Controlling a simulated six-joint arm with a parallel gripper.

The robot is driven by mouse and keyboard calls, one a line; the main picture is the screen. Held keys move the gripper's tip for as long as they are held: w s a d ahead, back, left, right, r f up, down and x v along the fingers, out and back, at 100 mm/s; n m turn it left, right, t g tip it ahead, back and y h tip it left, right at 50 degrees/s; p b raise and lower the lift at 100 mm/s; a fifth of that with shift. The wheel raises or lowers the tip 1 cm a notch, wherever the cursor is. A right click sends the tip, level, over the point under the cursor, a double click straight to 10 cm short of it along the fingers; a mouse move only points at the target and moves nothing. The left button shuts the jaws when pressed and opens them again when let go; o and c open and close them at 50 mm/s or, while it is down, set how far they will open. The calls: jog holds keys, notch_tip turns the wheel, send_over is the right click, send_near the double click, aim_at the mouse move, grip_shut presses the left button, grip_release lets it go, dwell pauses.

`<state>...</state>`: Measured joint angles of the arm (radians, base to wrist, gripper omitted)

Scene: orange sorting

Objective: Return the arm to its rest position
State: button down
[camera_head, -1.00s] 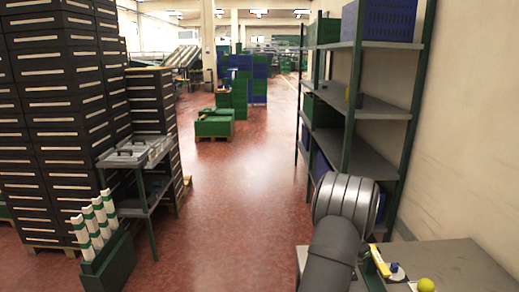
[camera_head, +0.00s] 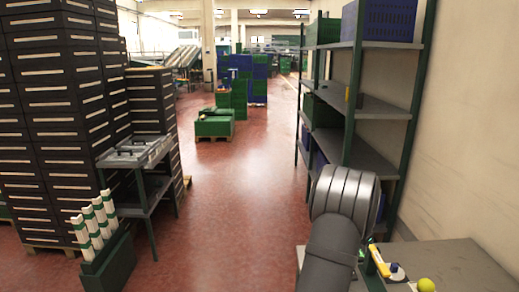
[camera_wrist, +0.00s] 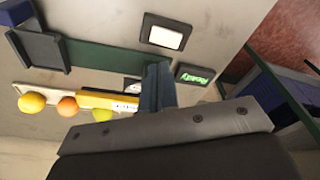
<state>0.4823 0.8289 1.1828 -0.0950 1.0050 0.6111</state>
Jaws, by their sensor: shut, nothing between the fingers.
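My gripper (camera_wrist: 158,88) shows in the wrist view with its fingers shut and nothing between them. It is above the grey work table (camera_wrist: 100,25), close to a yellow device (camera_wrist: 105,101) with a white label. My arm (camera_head: 340,225) rises at the lower right of the head view and hides part of the table. The gripper itself is not seen there. A yellow fruit (camera_wrist: 31,103), an orange fruit (camera_wrist: 68,107) and another yellowish fruit (camera_wrist: 102,113) lie in a row beside the gripper, apart from the fingers.
A small display reading "Ready" (camera_wrist: 193,75) and a white square plate (camera_wrist: 162,36) are near the fingers. In the head view, a metal shelf rack (camera_head: 375,112) stands behind my arm. The red floor (camera_head: 235,185) is open to the left.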

jog(key=shift+f, duration=0.1)
notch_tip(320, 180, down, 7)
jog(key=shift+r, duration=0.1)
dwell(0.3)
jog(key=shift+r, duration=0.1)
jog(key=s+a+r+m, duration=0.2)
jog(key=r+m, duration=0.1)
jog(key=r, duration=0.7)
jog(key=s+a+r+m+t, duration=0.1)
jog(key=s+a+r+m, duration=0.1)
jog(key=r, duration=0.9)
jog(key=shift+a+r+m+h, duration=0.3)
jog(key=shift+a+m, duration=0.1)
jog(key=shift+m, duration=0.1)
